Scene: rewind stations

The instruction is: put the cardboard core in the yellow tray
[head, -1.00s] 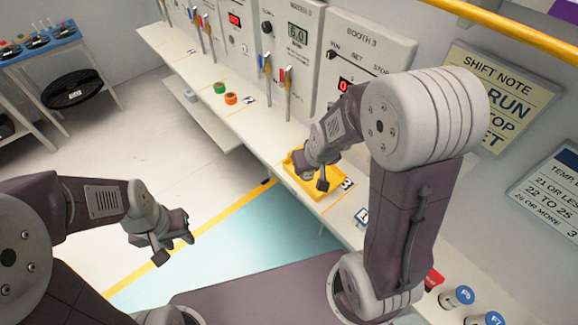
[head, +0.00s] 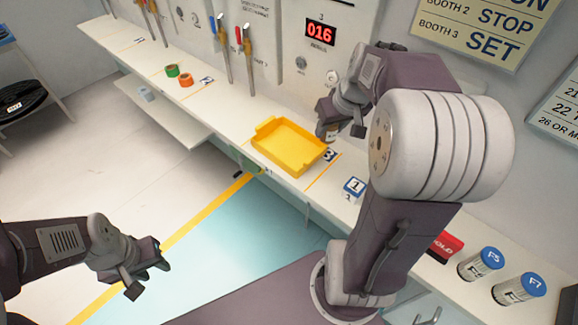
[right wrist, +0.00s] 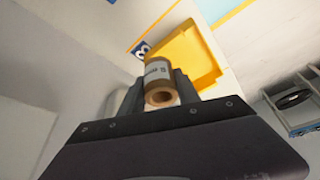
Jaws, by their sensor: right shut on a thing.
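The yellow tray (head: 289,147) sits on the bench and looks empty; it also shows in the right wrist view (right wrist: 188,52). My right gripper (head: 342,131) is beside the tray's right back side, near the wall panel. In the right wrist view it is shut on the cardboard core (right wrist: 158,74), a brown tube with a white printed label, its open end towards the camera. In the head view the core is mostly hidden by the gripper. My left gripper (head: 147,280) hangs open and empty in front of the bench, over the floor.
A green roll (head: 172,71) and an orange roll (head: 186,80) stand further left on the bench. A small box marked 1 (head: 354,187) and blue-lidded canisters (head: 481,263) are to the right. Panels with levers line the back.

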